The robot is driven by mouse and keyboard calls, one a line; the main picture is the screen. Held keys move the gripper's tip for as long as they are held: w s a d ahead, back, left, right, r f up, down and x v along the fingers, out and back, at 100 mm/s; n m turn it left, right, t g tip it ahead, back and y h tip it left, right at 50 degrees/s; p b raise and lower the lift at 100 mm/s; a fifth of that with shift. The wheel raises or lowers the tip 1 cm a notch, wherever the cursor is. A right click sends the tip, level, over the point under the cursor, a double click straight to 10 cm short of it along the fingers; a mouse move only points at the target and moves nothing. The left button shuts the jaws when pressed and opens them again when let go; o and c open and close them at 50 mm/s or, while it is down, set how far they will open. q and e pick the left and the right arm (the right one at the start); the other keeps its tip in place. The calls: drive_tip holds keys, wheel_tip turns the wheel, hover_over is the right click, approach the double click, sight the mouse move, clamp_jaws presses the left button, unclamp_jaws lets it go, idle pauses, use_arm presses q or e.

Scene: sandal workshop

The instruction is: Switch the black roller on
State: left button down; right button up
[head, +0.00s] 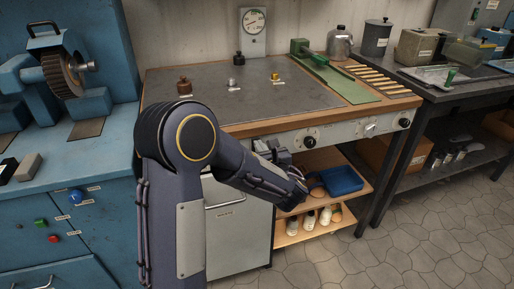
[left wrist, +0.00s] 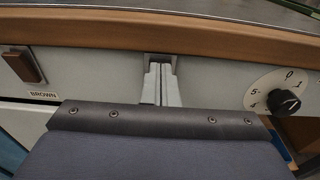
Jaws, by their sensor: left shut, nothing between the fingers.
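My left gripper (head: 266,147) is shut and empty at the front panel of the metal-topped bench. In the left wrist view its fingers (left wrist: 162,85) point at a small dark recessed part (left wrist: 158,58) under the wooden edge, which they mostly cover. I cannot tell whether they touch it, or its setting. A brown rocker switch (left wrist: 22,65) labelled BROWN is to its left. A small black knobbed piece (head: 238,58) stands at the back of the bench top; I cannot tell whether it is the black roller. My right gripper is not in view.
A black dial (left wrist: 284,102) with numbers is right of my fingers; another knob (head: 404,123) is farther right. Brown (head: 184,87), silver (head: 237,84) and yellow (head: 275,77) pieces stand on the bench. A blue machine (head: 90,160) is at left. A shelf with a blue tray (head: 342,180) is below.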

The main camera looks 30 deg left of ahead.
use_arm(q)
drive_tip(key=shift+w+a, duration=0.15)
drive_tip(key=shift+a, duration=0.05)
idle(0.6)
drive_tip(key=f+v, duration=0.1)
drive_tip(key=v, duration=0.7)
drive_tip(key=shift+b, duration=0.4)
